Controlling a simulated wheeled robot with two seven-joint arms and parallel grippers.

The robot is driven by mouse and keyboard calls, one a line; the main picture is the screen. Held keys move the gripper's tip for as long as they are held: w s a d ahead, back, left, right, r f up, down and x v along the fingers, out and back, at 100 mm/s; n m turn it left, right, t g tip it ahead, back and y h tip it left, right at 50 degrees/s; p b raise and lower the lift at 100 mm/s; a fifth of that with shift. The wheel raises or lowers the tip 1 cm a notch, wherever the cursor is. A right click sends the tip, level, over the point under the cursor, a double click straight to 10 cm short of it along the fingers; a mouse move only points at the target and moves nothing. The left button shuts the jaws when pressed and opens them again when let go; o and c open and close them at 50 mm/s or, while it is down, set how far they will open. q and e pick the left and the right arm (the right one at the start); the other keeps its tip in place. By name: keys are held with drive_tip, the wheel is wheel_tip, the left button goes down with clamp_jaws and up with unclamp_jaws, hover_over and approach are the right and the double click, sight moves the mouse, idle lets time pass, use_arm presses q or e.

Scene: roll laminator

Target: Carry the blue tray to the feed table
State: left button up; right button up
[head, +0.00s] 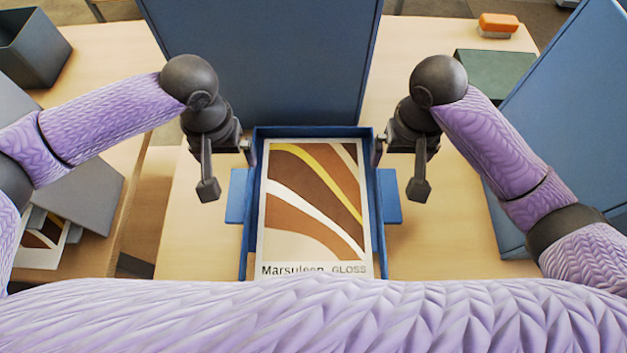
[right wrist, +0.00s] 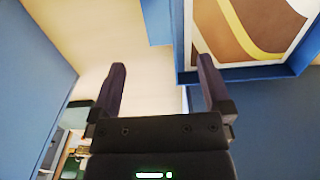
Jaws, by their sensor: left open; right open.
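The blue tray (head: 248,235) lies on the light wooden table in front of me, with a brown, white and yellow print (head: 312,205) in it. A flat blue tab sticks out from each side. My left gripper (head: 228,168) is open and empty at the tray's left side, above the left tab. My right gripper (head: 399,168) is open at the right side. In the right wrist view my right gripper (right wrist: 163,80) has one finger close to the tray (right wrist: 235,73); contact is unclear. I cannot tell which surface is the feed table.
A large blue panel (head: 260,60) stands right behind the tray. Another blue panel (head: 570,110) leans at the right. A green box (head: 495,66) and an orange block (head: 498,23) are at the back right. A dark bin (head: 30,48) and grey surfaces (head: 85,195) are at the left.

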sight(239, 181)
use_arm(q)
wheel_tip(239, 181, down, 10)
drive_tip(key=shift+w, duration=0.1)
use_arm(e)
wheel_tip(239, 181, down, 10)
drive_tip(key=shift+w, duration=0.1)
use_arm(q)
clamp_jaws()
use_arm(e)
clamp_jaws()
